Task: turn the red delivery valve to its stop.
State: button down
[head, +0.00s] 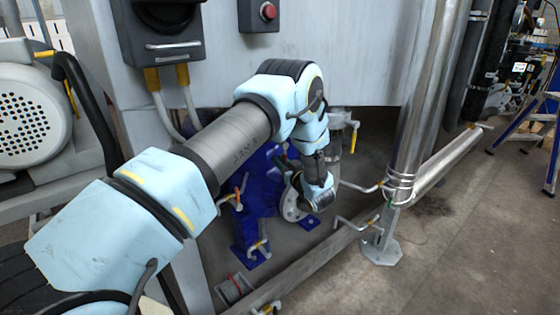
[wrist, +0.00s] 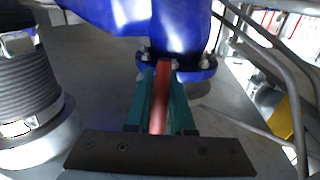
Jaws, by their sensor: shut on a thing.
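The red delivery valve's handle (wrist: 160,98) shows in the wrist view as a narrow red bar running lengthwise between the two green fingers of my gripper (wrist: 164,74). The fingers are shut on it from both sides. Its far end reaches a bolted blue flange under the blue pump body (wrist: 185,25). How far the valve is turned cannot be told.
A grey ribbed cylinder (wrist: 25,85) stands left of my fingers in the wrist view, with metal pipes (wrist: 265,55) at the right. In the head view, an orange-red lever (head: 238,198) is left of my wrist and a steel column (head: 425,90) is right.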

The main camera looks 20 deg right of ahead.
jog(key=s+a+r+m+g+y+p, duration=0.2)
jog(key=a+r+m+p, duration=0.4)
jog(key=m+p, duration=0.5)
jog(key=shift+a+r+m+g+y+p, duration=0.15)
jog(key=shift+a+m+g+y+p, duration=0.35)
jog(key=shift+m, duration=1.7)
jog(key=c, duration=0.8)
grip_release()
jog(key=shift+s, duration=0.1)
jog(key=b+v, duration=0.1)
jog(key=v, duration=0.9)
jog(key=shift+s+r, duration=0.1)
jog(key=shift+s, duration=0.25)
